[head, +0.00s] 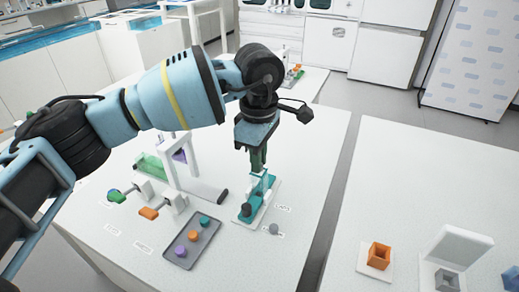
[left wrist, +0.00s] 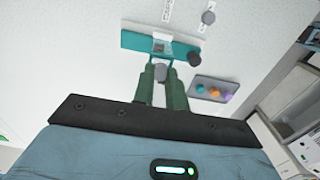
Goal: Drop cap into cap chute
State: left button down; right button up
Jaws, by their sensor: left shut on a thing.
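My left gripper (head: 258,168) points down over the teal station near the table's right edge. In the left wrist view its green fingers (left wrist: 160,78) are shut on a small grey cap (left wrist: 160,72). The cap is hidden behind the fingers in the head view. The teal station (head: 250,207), with a clear upright part that looks like the cap chute (head: 265,184), stands below the fingers, beside a "CAPS" label. In the left wrist view the chute (left wrist: 162,45) lies just beyond the held cap. I cannot tell whether they touch. My right gripper is not in view.
A dark knob (left wrist: 194,58) stands on the station, and a grey knob (head: 274,228) is beside it. A grey tray (head: 174,251) holds teal, orange and purple caps. A white frame (head: 190,160) stands to the left. The right table holds an orange box (head: 379,256).

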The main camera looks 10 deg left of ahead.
pick_arm(q)
jog(key=shift+f, duration=0.45)
jog(key=shift+f, duration=0.15)
dwell(0.7)
jog(key=c, duration=1.3)
grip_release()
jog(key=shift+c, duration=0.2)
jog(key=shift+r, duration=3.95)
